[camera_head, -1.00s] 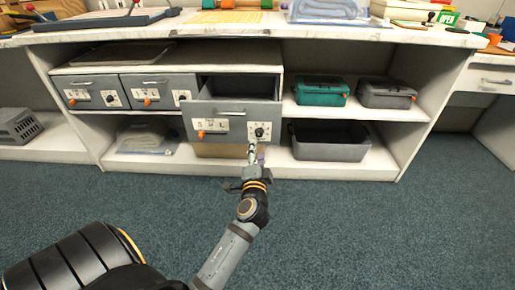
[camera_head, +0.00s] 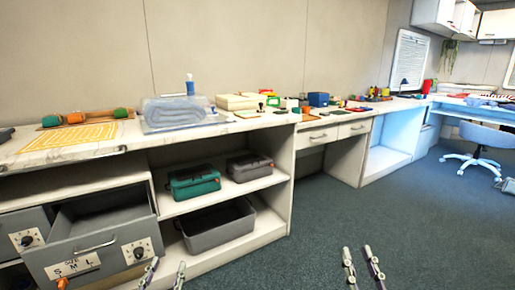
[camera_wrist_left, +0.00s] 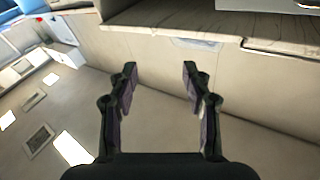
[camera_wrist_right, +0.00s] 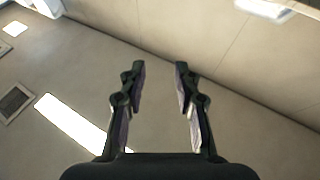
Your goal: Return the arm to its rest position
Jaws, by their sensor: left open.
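My left gripper (camera_head: 168,265) is at the bottom of the head view, in front of the lower shelf and right of the open drawer. In the left wrist view (camera_wrist_left: 159,72) its fingers are apart with nothing between them. My right gripper (camera_head: 357,250) is at the bottom of the head view, further right, over the carpet. In the right wrist view (camera_wrist_right: 160,72) its fingers are apart and empty. Both grippers point upward, and most of both arms is out of the head view. The grey drawer (camera_head: 93,265) with a dial and letter label stands pulled out at the lower left.
A green box (camera_head: 194,183) and a grey box (camera_head: 250,167) stand on the upper shelf. An open grey bin (camera_head: 215,232) sits below. The countertop (camera_head: 70,150) carries a clear-covered towel tub (camera_head: 174,112) and several small items. Blue carpet (camera_head: 310,215) is clear at right.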

